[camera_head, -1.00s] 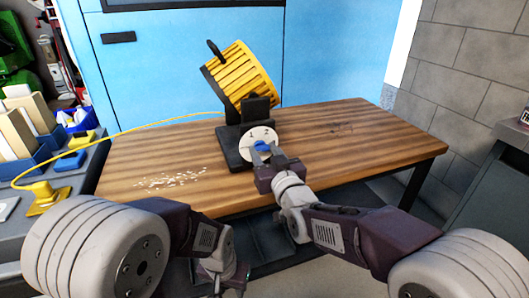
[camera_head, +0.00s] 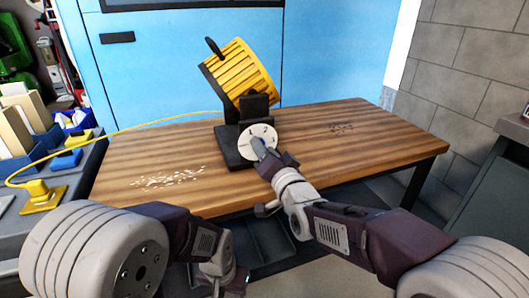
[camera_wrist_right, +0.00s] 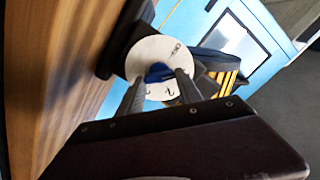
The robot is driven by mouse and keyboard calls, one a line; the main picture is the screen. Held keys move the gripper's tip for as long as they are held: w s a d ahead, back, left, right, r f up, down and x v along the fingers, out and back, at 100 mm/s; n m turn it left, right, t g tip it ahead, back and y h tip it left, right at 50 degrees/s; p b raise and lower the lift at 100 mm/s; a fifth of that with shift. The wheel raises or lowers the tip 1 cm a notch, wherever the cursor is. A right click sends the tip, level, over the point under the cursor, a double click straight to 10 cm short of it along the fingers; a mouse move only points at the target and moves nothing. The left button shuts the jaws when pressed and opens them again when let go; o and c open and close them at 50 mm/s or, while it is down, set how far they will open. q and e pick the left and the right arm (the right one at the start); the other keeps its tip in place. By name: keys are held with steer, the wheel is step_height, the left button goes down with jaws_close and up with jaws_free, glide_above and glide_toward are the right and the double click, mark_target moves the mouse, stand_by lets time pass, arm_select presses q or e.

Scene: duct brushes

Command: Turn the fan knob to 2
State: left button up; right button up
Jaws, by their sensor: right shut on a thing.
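The yellow fan (camera_head: 240,78) stands on a black stand at the back middle of the wooden table. A round white dial plate (camera_head: 270,133) is on the front of its base. The blue knob (camera_wrist_right: 158,72) shows in the right wrist view at the middle of the dial plate (camera_wrist_right: 150,52), between the fingers. My right gripper (camera_head: 259,148) is shut on the knob, with its jaws rolled over; its fingers hide the knob in the head view. Dial marks show in the wrist view, one looking like a 2. My left gripper (camera_head: 236,280) hangs low before the table; its jaws are unclear.
The wooden table (camera_head: 370,140) is mostly clear on the right. A yellow cord (camera_head: 130,129) runs from the fan to a yellow block (camera_head: 42,194) on the left bench.

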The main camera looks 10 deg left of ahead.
steer(key=m+b, duration=0.1)
steer(key=m, duration=0.2)
steer(key=shift+f+m, duration=0.1)
steer(key=shift+m, duration=0.2)
steer(key=m+b, duration=0.1)
steer(key=m, duration=0.2)
steer(key=shift+d+f+m, duration=0.1)
steer(key=shift+m, duration=0.2)
steer(key=m+b, duration=0.1)
steer(key=m, duration=0.3)
steer(key=shift+f+m+b, duration=0.1)
steer(key=shift+m+b, duration=0.2)
steer(key=shift+b, duration=0.1)
steer(key=shift+m+b, duration=0.7)
steer(key=shift+m, duration=1)
steer(key=o, duration=1.4)
